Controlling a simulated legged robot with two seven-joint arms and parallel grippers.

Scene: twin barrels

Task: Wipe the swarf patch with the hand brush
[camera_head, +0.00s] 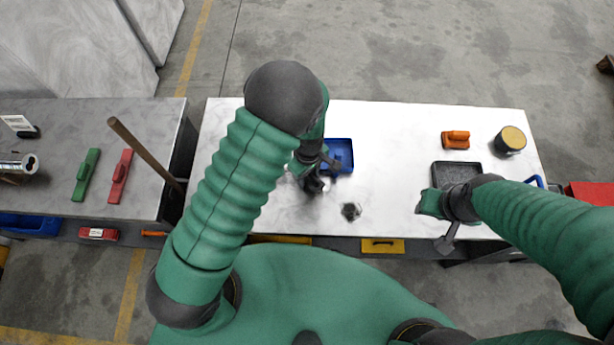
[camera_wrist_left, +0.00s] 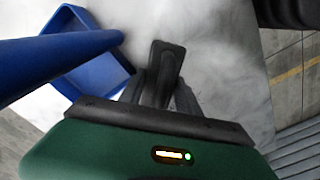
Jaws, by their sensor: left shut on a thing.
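The swarf patch (camera_head: 351,211) is a small dark speckled spot on the white bench top, right of my left gripper. My left gripper (camera_head: 313,184) is low over the bench, left of and a little farther back than that patch. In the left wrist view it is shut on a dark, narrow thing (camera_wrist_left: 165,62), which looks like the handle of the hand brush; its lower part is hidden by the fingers. Dark shading lies on the bench around the gripper. My right gripper (camera_head: 447,241) hangs at the front edge on the right; its fingers are not clear.
A blue tray (camera_head: 349,145) stands just behind my left gripper; a blue bar (camera_wrist_left: 55,62) crosses beside it. An orange block (camera_head: 456,140), a tin (camera_head: 510,139) and a dark tray (camera_head: 435,172) are on the right. A wooden pole (camera_head: 145,153) leans left. The bench between is clear.

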